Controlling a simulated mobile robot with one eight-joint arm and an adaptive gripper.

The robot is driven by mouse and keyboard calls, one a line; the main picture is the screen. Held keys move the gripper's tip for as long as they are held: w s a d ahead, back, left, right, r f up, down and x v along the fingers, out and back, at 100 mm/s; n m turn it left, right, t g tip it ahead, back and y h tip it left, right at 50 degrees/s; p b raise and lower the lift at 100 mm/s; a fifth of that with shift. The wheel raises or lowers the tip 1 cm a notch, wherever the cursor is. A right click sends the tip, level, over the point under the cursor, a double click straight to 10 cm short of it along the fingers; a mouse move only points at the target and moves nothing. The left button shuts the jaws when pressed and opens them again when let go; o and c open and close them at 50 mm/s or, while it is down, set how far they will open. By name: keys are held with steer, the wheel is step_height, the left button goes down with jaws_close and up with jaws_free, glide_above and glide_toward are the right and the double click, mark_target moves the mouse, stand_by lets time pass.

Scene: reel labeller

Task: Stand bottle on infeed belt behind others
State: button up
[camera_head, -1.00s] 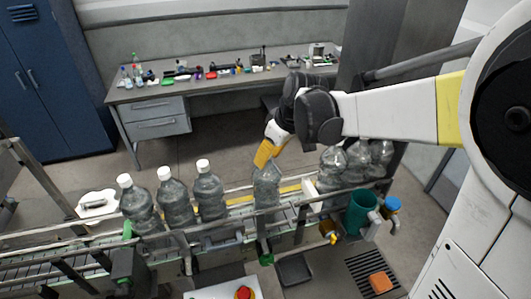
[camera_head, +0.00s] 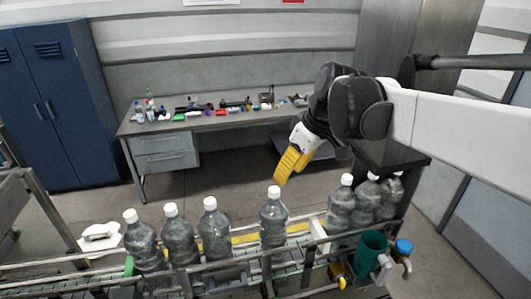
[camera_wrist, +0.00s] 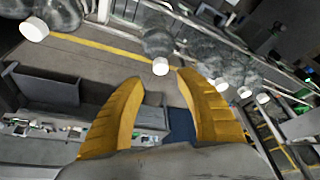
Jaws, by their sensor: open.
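A clear grey bottle with a white cap (camera_head: 273,220) stands upright on the infeed belt (camera_head: 65,291). A gap separates it from three similar upright bottles to its left, the nearest being this bottle (camera_head: 213,236). My gripper (camera_head: 284,172) is open and empty, just above and slightly right of the lone bottle's cap. In the wrist view, a bottle's white cap (camera_wrist: 160,67) shows just beyond the open yellow fingers (camera_wrist: 160,80), with no finger closed on it. The lone bottle's base is partly hidden by the front rail.
More capped bottles (camera_head: 340,210) stand at the right, past a white divider (camera_head: 318,231). A cluttered workbench (camera_head: 190,126) stands behind, with open floor between.

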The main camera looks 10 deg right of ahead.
steer(key=s+f+m+t+h, duration=0.1)
steer(key=s+f+m, duration=0.2)
steer(key=s, duration=0.5)
steer(key=s+a+f+m+t+h, duration=0.1)
steer(key=s+f+m+t, duration=0.1)
steer(key=s, duration=0.6)
step_height(320, 180, down, 2)
steer(key=shift+s+f+m+t, duration=0.2)
steer(key=shift+m+t, duration=0.1)
steer(key=shift+m, duration=0.6)
